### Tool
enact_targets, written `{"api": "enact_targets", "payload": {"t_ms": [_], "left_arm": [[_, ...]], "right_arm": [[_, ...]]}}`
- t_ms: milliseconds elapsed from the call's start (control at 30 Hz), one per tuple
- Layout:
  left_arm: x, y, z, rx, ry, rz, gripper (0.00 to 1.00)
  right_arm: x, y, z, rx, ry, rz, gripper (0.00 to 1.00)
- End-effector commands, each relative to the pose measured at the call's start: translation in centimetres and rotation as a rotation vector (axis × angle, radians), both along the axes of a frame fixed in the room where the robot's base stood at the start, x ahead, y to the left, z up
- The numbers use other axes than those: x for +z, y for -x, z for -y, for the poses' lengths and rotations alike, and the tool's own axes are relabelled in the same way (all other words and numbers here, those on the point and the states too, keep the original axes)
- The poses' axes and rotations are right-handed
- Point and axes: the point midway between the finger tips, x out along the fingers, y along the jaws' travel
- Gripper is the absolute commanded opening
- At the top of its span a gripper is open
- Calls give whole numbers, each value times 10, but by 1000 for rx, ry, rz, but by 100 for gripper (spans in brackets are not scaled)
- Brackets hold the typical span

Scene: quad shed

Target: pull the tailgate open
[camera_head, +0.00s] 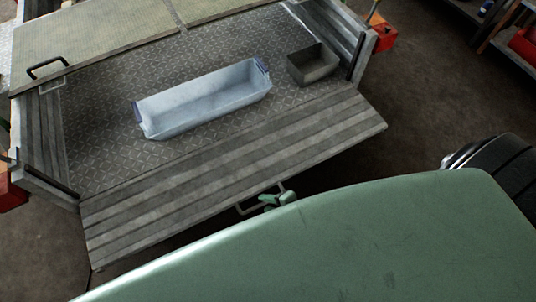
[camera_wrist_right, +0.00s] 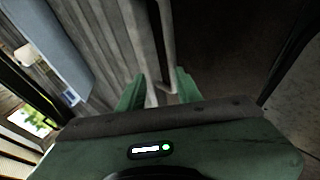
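The tailgate (camera_head: 215,165) is the grey ribbed panel along the near edge of the cargo bed. It leans outward, away from the bed, with its inner face showing. A metal bar handle (camera_head: 247,208) sticks out at the middle of its outer edge. My right gripper (camera_head: 268,200) is at this handle, its green fingers on either side of the bar. My left gripper is not in view.
On the diamond-plate bed (camera_head: 95,150) stand a long pale-blue bin (camera_head: 205,98) and a small grey box (camera_head: 314,65). Red lamps (camera_head: 382,37) flank the bed. Shelving (camera_head: 500,40) stands at the upper right.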

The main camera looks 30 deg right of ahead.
Motion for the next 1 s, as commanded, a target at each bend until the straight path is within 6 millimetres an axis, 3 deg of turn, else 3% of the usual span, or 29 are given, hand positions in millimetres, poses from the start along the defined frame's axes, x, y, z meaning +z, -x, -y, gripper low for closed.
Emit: {"api": "enact_targets", "payload": {"t_ms": [433,1000], "left_arm": [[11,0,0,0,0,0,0],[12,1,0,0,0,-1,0]], "right_arm": [[45,44,27,1,1,-5,34],[50,48,30,1,1,-3,34]]}}
